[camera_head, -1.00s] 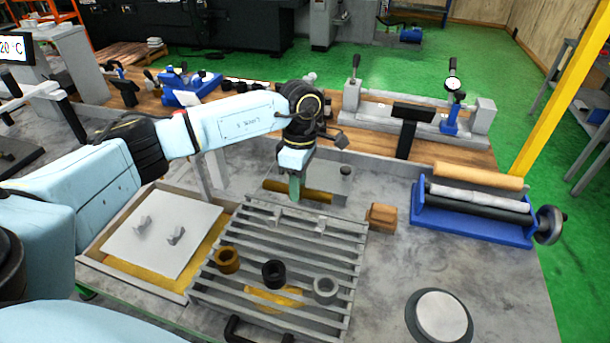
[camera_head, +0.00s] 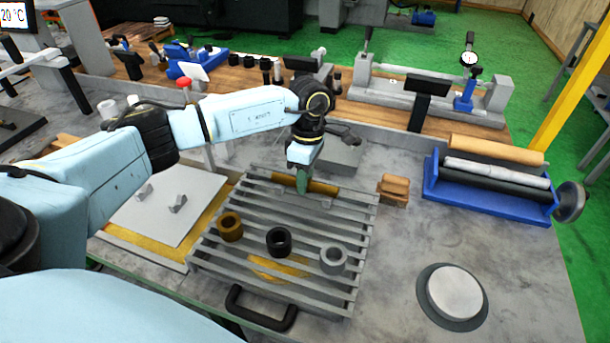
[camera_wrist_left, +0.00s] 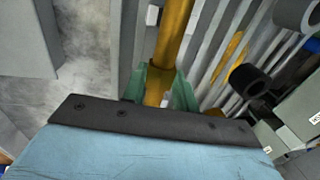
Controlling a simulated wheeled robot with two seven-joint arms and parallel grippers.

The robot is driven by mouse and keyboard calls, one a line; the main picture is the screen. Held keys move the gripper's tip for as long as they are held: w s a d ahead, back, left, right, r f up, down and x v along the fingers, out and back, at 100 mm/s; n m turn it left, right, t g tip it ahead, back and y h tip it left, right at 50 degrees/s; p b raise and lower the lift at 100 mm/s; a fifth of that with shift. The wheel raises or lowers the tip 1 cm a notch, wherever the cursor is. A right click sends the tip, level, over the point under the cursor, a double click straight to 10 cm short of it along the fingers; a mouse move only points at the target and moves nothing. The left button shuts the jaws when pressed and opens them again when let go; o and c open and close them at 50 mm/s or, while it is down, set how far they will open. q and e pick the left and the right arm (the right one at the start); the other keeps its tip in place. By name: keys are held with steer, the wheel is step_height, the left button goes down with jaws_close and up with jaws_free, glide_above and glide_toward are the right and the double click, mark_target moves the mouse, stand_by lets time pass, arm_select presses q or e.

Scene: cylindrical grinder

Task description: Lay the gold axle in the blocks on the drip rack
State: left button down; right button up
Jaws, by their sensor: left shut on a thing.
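My left gripper (camera_head: 304,184) is shut on the gold axle (camera_head: 322,187), with the green fingers around its middle. The axle lies crosswise over the far slats of the grey drip rack (camera_head: 365,225). In the left wrist view the axle (camera_wrist_left: 174,32) runs up from between the fingers (camera_wrist_left: 160,88). Pale block edges (camera_wrist_left: 152,15) show beside the axle near the top of that view. The blocks are mostly hidden in the head view, so I cannot tell whether the axle rests in them. My right gripper is out of view.
A brown ring (camera_head: 230,227), a black ring (camera_head: 278,241) and a grey ring (camera_head: 333,260) stand on the nearer slats. A white plate (camera_head: 165,225) with two small blocks is left. A wooden block (camera_head: 393,187) and blue roller stand (camera_head: 490,205) are right.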

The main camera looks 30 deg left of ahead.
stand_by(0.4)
arm_select(q)
steer(key=c, duration=1)
jaws_free()
steer(key=r, duration=0.4)
steer(key=w+r, duration=0.1)
steer(key=r, duration=0.4)
steer(key=w+r+b, duration=0.1)
steer(key=r, duration=0.3)
steer(key=shift+a+r, duration=0.15)
steer(key=shift+a, duration=0.05)
